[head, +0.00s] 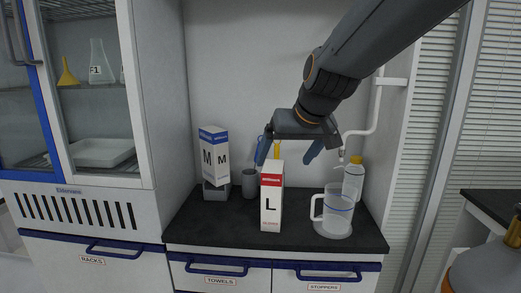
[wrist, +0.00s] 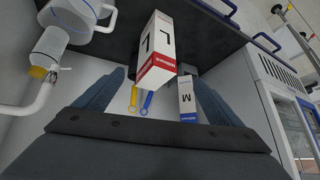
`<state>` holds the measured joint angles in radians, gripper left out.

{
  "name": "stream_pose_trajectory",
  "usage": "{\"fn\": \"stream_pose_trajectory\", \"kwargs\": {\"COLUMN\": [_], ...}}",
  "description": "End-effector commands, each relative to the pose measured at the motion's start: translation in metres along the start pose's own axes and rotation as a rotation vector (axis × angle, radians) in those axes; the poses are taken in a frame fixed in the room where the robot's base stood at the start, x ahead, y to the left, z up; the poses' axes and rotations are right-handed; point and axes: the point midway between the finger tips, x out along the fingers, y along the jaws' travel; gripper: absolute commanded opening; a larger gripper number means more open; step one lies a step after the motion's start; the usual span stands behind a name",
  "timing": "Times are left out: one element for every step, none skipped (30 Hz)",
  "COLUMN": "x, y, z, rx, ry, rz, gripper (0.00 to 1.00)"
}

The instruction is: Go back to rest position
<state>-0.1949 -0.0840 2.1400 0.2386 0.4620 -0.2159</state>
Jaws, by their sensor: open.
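My gripper (head: 292,158) is open and empty above the dark counter, just behind and over the white and red L box (head: 271,200). In the wrist view its two blue fingers (wrist: 160,97) are spread wide, with the L box (wrist: 158,50) showing between and beyond them. I cannot tell whether a finger touches the box. The L box stands upright near the counter's front. A white and blue M box (head: 214,155) is at the back left, raised on a grey support; the M box (wrist: 187,100) also shows beside a finger in the wrist view.
The dark counter (head: 190,228) holds a grey cup (head: 249,183), a clear handled jug (head: 336,212) and a yellow-capped bottle (head: 353,180) at right. A glass-fronted cabinet (head: 140,90) stands left. A white pipe (head: 376,105) runs down the wall at right. Open room lies in front of the counter.

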Motion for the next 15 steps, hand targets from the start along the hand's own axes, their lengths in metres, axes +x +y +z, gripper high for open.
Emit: {"fn": "stream_pose_trajectory", "kwargs": {"x": [0.012,0.018,0.025,0.030,0.033,0.037,0.039,0.041,0.041,0.041,0.041,0.039,0.038,0.037,0.035], "y": [0.015,0.022,0.032,0.038,0.045,0.053,0.058,0.064,0.069,0.073,0.076,0.080,0.082,0.084,0.085], "z": [0.032,0.051,0.076,0.095,0.114,0.140,0.160,0.179,0.204,0.222,0.237,0.257,0.271,0.282,0.296], "rx": [0.023,0.036,0.054,0.067,0.081,0.099,0.113,0.125,0.144,0.154,0.167,0.179,0.188,0.197,0.206], "ry": [-0.061,-0.098,-0.146,-0.182,-0.217,-0.265,-0.301,-0.337,-0.382,-0.413,-0.442,-0.478,-0.503,-0.525,-0.550], "rz": [0.020,0.030,0.045,0.055,0.066,0.079,0.089,0.098,0.110,0.118,0.125,0.135,0.140,0.145,0.151], "gripper": [0.90,0.90,0.90,0.90,0.90,0.90,0.90,0.90,0.90,0.90,0.90,0.90,0.90,0.90,0.90]}}
